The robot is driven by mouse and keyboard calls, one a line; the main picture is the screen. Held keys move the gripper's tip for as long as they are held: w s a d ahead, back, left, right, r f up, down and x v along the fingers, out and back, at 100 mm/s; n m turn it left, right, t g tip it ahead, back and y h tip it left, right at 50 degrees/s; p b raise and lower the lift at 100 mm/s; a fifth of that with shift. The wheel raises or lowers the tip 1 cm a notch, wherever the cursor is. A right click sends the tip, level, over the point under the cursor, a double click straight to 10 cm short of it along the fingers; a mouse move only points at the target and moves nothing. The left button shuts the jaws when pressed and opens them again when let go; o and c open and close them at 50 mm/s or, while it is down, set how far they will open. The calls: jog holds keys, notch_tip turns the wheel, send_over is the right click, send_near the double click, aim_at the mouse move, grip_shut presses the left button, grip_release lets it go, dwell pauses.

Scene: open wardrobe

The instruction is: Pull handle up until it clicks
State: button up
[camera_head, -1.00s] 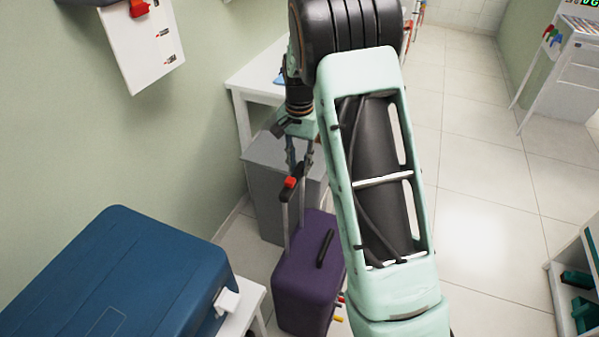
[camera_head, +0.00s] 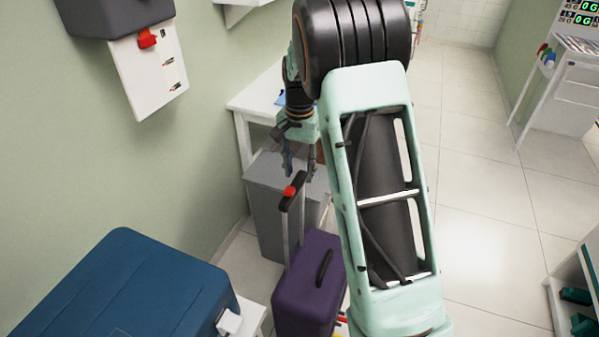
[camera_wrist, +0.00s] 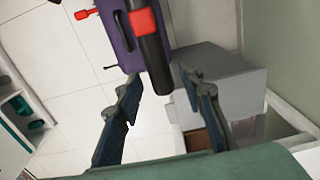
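A purple suitcase (camera_head: 310,285) stands upright on the floor, partly behind my arm in the head view. Its pull handle (camera_head: 299,183) is raised on thin metal rods and has a black grip with a red button (camera_head: 290,191). My gripper (camera_head: 299,172) is at the far end of the grip. In the wrist view, the grip (camera_wrist: 155,65) and red button (camera_wrist: 143,21) show beyond the open fingers (camera_wrist: 160,80). The grip's near end lies between the fingertips in the picture, with gaps on both sides. No contact shows. The suitcase (camera_wrist: 185,20) is partly hidden behind the grip.
A grey box (camera_head: 262,210) stands behind the suitcase beside a white table (camera_head: 250,98). A blue case (camera_head: 120,285) is at front left. A wall unit with a red lever (camera_head: 147,38) hangs at upper left. The tiled floor (camera_head: 480,200) to the right is clear.

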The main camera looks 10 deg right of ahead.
jog(key=shift+f, duration=0.25)
notch_tip(320, 180, up, 12)
dwell(0.5)
